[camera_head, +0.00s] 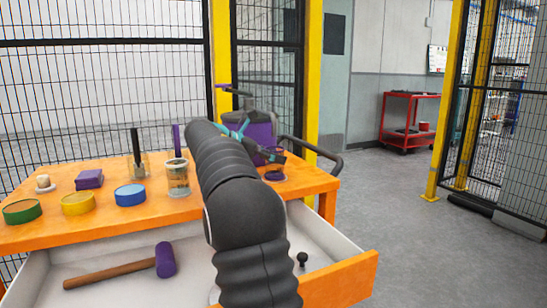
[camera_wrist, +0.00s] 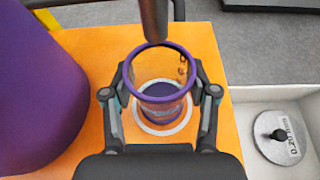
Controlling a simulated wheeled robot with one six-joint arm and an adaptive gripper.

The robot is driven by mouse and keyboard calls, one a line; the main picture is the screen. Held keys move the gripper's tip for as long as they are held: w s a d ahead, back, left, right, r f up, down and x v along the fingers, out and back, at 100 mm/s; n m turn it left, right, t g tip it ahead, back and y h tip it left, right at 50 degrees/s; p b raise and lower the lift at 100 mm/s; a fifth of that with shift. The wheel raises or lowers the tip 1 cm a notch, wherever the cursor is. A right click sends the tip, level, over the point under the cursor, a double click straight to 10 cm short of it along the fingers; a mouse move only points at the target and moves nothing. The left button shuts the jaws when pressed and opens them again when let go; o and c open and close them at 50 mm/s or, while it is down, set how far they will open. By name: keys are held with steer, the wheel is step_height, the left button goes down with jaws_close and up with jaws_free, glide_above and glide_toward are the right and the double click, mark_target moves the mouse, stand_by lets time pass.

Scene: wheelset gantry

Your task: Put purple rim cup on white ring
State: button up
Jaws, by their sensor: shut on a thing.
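The purple rim cup is clear, with a purple rim (camera_wrist: 128,86) and a purple base. In the wrist view it stands between the two fingers of my gripper (camera_wrist: 160,95), which is shut on it. The white ring (camera_wrist: 142,126) lies on the orange table around the cup's base as seen from above. I cannot tell whether the base touches the ring or hangs just over it. In the head view my gripper (camera_head: 272,156) is at the table's right end, and my arm hides much of the cup.
A large purple container (camera_wrist: 38,85) stands close left of my gripper. A dark rod (camera_wrist: 152,18) overlaps the cup's far rim. The open drawer (camera_head: 130,262) holds a purple mallet (camera_head: 165,260) and a knobbed weight (camera_wrist: 279,138). Colored discs and jars stand on the table's left part.

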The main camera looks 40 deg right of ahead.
steer(key=o, duration=1.2)
steer(key=shift+f, duration=0.15)
steer(key=shift+c, duration=0.2)
steer(key=p+v, duration=0.1)
steer(key=v, duration=1.1)
steer(key=shift+p, duration=0.35)
